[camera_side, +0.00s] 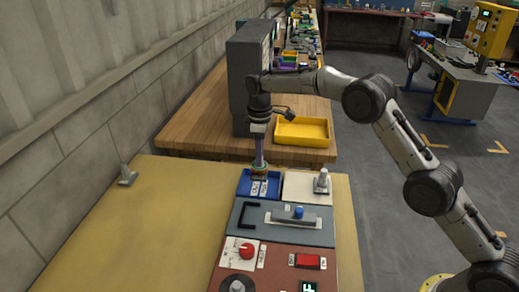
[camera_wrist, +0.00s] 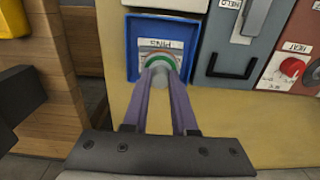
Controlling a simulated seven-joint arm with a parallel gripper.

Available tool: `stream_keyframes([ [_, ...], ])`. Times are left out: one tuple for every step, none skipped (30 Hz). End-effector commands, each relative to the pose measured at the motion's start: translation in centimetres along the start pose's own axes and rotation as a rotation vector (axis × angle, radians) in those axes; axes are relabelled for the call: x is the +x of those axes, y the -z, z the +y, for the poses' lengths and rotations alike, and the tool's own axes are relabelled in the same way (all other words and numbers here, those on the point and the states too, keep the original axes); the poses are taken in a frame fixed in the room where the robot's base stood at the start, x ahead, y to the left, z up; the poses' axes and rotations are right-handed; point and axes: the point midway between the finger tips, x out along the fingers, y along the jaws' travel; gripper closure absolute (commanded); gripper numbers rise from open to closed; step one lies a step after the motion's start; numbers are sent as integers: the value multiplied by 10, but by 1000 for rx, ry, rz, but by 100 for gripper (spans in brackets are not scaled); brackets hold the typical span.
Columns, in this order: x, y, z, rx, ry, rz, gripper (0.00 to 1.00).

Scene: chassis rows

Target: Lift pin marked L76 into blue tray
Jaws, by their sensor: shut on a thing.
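The blue tray (camera_side: 243,187) lies at the far left end of the panel rows, and it also shows in the wrist view (camera_wrist: 134,32) with a white label reading PINS. My gripper (camera_side: 260,165) points down over the tray. Its purple fingers are shut on a round-topped pin with a green ring (camera_wrist: 160,56), which is in front of the tray label in the wrist view. The fingers hide much of the pin, and no L76 marking can be read. I cannot tell whether the pin touches the tray floor.
A pale panel with a grey upright peg (camera_side: 321,182) adjoins the tray on the right. Nearer are a black handle (camera_side: 248,215), a blue knob (camera_side: 299,212) and a red knob (camera_side: 246,250). A yellow bin (camera_side: 302,130) stands on the wooden bench behind. The tan tabletop at left is mostly clear.

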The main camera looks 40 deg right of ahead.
Motion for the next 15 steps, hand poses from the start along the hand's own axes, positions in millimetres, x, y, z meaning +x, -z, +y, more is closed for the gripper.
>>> stream_keyframes([
  [2,0,0,0,-2,2,100],
  [4,1,0,0,-2,2,100],
  [7,1,0,0,-2,3,100],
  [9,1,0,0,-2,3,100],
  [11,1,0,0,-2,3,100],
  [14,1,0,0,-2,2,100],
  [16,1,0,0,-2,2,100],
  [18,1,0,0,-2,2,100],
  [21,0,0,0,-2,2,100],
  [23,0,0,0,-2,2,100],
  [25,0,0,0,-2,2,100],
  [28,0,0,0,-2,2,100],
  [30,1,0,0,-2,3,100],
  [32,1,1,0,-2,3,100],
  [35,1,0,0,-2,3,100],
])
